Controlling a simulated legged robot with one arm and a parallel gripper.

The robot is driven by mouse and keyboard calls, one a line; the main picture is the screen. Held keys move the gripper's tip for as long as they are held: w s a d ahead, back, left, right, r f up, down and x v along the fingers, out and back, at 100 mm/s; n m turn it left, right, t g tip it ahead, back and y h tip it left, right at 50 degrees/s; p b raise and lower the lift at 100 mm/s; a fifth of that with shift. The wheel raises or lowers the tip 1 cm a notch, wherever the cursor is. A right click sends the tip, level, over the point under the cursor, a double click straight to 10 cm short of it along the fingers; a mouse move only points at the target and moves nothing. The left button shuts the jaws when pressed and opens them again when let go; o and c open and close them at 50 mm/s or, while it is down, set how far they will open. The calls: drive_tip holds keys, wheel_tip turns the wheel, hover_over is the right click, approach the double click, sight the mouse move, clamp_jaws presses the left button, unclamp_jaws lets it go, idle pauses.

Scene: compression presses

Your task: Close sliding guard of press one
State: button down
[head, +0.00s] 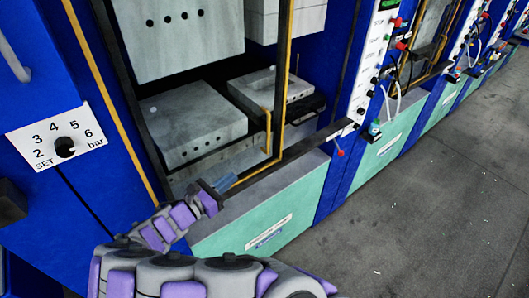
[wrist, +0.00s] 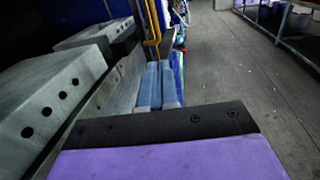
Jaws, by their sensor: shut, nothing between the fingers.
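The nearest blue press stands open at its front, showing grey mold blocks (head: 195,122) inside. A sliding guard (head: 284,75) with a thin yellow frame stands at the right part of the opening, with a yellow bar handle (head: 268,132) on its left side. Yellow parts of the guard also show in the wrist view (wrist: 152,42). My gripper (head: 226,182) is at the lower front edge of the opening, left of and below the handle. Its two blue fingers are together and empty in the wrist view (wrist: 158,80). Whether they touch the guard's bottom rail, I cannot tell.
A pressure dial (head: 65,147) is on the blue panel at left. A white control panel (head: 375,60) with buttons and a red-knobbed lever (head: 340,152) is right of the opening. Further presses run to the right. The grey floor (head: 420,220) is clear.

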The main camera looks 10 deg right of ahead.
approach(267, 151)
drive_tip(key=shift+n, duration=0.3)
drive_tip(key=x, duration=0.6)
drive_tip(key=shift+w+d+f, duration=0.1)
drive_tip(key=shift+w+f, duration=0.05)
drive_tip(key=shift+w, duration=0.1)
drive_tip(key=shift+w+d, duration=0.15)
drive_tip(key=shift+d, duration=0.2)
drive_tip(key=shift+a, duration=0.15)
